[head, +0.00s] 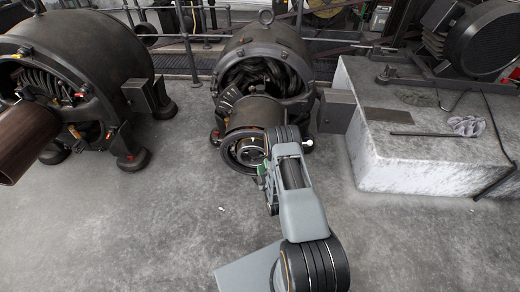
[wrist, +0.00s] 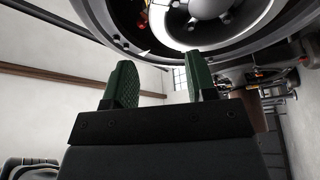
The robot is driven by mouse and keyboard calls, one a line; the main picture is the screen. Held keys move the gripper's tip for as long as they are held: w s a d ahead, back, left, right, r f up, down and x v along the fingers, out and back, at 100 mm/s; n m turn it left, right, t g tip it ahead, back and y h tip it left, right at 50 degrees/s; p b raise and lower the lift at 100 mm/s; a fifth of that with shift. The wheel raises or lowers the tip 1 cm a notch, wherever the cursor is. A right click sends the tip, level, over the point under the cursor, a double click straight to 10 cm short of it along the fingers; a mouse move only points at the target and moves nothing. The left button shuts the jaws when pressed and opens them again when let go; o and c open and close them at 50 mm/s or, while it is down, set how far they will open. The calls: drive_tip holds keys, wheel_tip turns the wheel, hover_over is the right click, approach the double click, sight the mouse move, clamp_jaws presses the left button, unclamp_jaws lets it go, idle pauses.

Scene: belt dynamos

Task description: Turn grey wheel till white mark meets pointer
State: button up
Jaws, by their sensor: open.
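The grey wheel (head: 246,151) is the round front end of the middle dynamo (head: 262,58). It shows as a dark ring with a lighter grey hub (wrist: 212,12) at the top of the wrist view, partly cut off. A small white mark (head: 253,139) shows on its face in the head view. A small pale wedge (wrist: 145,52) sits at the ring's lower left edge in the wrist view; I cannot tell whether it is the mark or the pointer. My gripper (wrist: 160,82) is open, with green pads, just below the wheel's rim, with nothing between its fingers. My arm hides the wheel's right side.
Another dynamo (head: 88,62) with a brown cylinder (head: 25,140) stands at the left. A pale stone block (head: 400,165) at the right bears dark machinery, a rod (head: 420,134) and a grey cloth (head: 467,126). The floor (head: 130,230) in front is mostly clear.

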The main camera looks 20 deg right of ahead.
sight(260, 149)
drive_tip(key=b+x, duration=0.2)
drive_tip(key=x, duration=0.7)
clamp_jaws()
drive_tip(key=shift+d, duration=0.15)
drive_tip(key=shift+r, duration=0.1)
idle(0.4)
